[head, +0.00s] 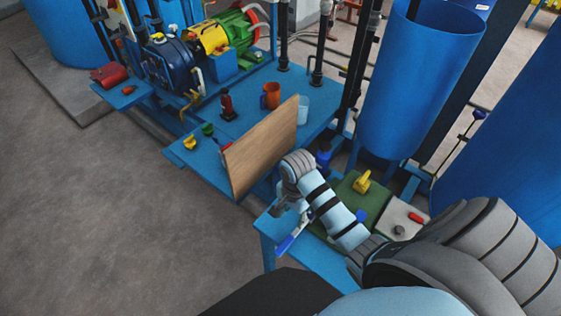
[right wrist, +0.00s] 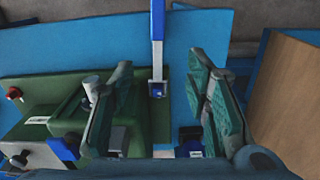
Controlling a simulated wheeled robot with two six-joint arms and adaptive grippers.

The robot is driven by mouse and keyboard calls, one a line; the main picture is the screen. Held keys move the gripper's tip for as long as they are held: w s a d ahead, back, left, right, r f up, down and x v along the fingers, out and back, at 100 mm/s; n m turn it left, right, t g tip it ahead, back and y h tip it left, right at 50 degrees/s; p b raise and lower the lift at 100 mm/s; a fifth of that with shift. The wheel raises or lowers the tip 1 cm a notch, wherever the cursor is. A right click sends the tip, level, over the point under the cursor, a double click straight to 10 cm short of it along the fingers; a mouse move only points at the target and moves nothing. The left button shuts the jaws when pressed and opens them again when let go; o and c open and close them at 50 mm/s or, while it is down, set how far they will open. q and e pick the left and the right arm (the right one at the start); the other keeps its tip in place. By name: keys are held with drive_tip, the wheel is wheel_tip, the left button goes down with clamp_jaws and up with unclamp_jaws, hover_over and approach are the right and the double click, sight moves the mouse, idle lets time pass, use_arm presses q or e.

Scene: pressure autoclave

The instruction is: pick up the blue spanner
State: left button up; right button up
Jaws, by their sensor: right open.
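The blue spanner (head: 287,243) lies near the front edge of the blue table, its blue handle pointing to the front. In the right wrist view the spanner (right wrist: 157,24) runs down from the top edge, with a blue handle and a grey shank, into the gap between the fingers. My right gripper (head: 291,207) is over the table at the spanner's far end, partly hidden by its own wrist. In the right wrist view the gripper (right wrist: 158,65) is open, with a finger on each side of the spanner and space on both sides. My left gripper is not in view.
An upright wooden board (head: 262,150) stands close to the left of my right gripper. A large blue tank (head: 415,85) rises behind.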

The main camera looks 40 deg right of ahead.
drive_tip(key=b, duration=0.3)
hover_over(292, 235)
drive_tip(key=s, duration=0.2)
drive_tip(key=f, duration=0.8)
drive_tip(key=shift+a+f, duration=0.15)
drive_tip(key=shift+a, duration=0.1)
drive_tip(key=f, duration=0.1)
drive_tip(key=w+f+b, duration=0.1)
drive_tip(key=f, duration=0.1)
drive_tip(key=w+f, duration=0.1)
drive_tip(key=f, duration=0.1)
drive_tip(key=shift+d+b, duration=0.2)
drive_tip(key=shift+b, duration=0.2)
drive_tip(key=shift+f, duration=0.35)
drive_tip(key=shift+s+r, duration=0.15)
drive_tip(key=shift+r, duration=0.05)
drive_tip(key=shift+c, duration=1.1)
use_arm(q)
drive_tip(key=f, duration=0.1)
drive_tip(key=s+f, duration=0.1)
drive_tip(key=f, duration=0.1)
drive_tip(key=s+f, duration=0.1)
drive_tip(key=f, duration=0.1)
use_arm(e)
clamp_jaws()
